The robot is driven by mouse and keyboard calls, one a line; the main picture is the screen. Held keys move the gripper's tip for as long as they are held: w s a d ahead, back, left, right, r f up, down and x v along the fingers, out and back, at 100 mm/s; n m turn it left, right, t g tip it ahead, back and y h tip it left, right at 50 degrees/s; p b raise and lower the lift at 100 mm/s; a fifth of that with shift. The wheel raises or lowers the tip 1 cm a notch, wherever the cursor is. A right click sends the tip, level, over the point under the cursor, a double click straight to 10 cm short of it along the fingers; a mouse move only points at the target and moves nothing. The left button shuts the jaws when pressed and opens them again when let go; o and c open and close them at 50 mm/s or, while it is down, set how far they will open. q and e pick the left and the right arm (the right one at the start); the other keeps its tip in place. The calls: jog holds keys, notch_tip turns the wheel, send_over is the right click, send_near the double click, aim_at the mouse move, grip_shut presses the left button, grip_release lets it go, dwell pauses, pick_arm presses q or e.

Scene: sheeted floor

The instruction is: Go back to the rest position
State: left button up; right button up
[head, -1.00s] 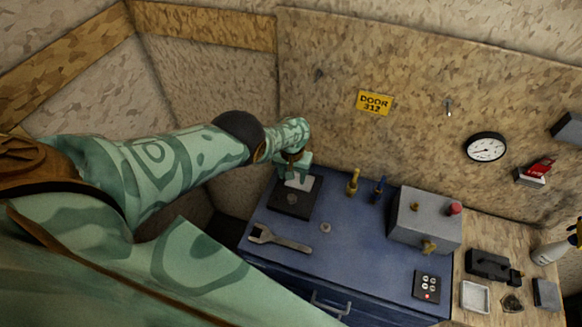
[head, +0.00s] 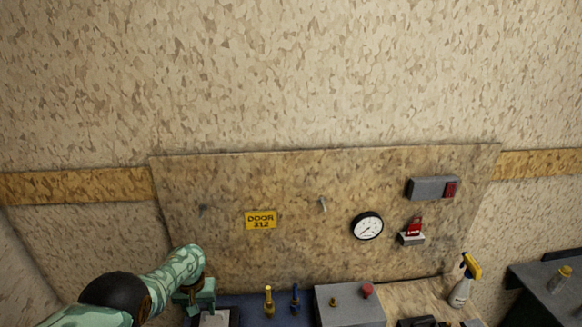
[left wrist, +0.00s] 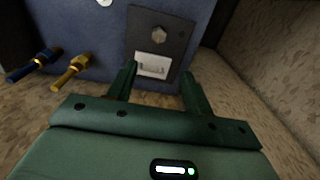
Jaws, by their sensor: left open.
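The pale piece also shows just below the gripper in the head view (head: 215,319). My right gripper is out of view.
A yellow fitting (head: 268,303) and a blue fitting (head: 295,300) stand right of the gripper, then a grey box (head: 350,306) with a red button. The wooden back panel (head: 300,250) carries a door sign (head: 261,220) and a gauge (head: 367,226). A spray bottle (head: 462,285) stands right.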

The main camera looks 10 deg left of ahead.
pick_arm(q)
jog(key=s+m+t+y, duration=0.35)
jog(key=s+m, duration=0.35)
jog(key=s, duration=0.3)
jog(key=s+d+r+m+t, duration=0.3)
jog(key=s+r+t, duration=0.1)
jog(key=s+r, duration=1.2)
jog(key=s+d+f+g+h+b, duration=0.15)
jog(key=f+b, duration=0.65)
jog(key=f, duration=1.2)
jog(key=s+d+f+g+b, duration=0.25)
jog(key=f+b, duration=0.55)
jog(key=f, duration=1.3)
jog(key=s+f+n+g+h+b, duration=0.1)
jog(key=s+f+b, duration=0.6)
jog(key=f, duration=0.9)
jog(key=s+f+n+g+h+b, duration=0.1)
jog(key=s+f+n+b, duration=0.1)
jog(key=s+f+b, duration=0.6)
jog(key=s+f, duration=0.5)
jog(key=f, duration=0.3)
jog(key=shift+s+f+n+g, duration=0.2)
jog(key=shift+n+g, duration=0.15)
jog(key=shift+n, duration=0.05)
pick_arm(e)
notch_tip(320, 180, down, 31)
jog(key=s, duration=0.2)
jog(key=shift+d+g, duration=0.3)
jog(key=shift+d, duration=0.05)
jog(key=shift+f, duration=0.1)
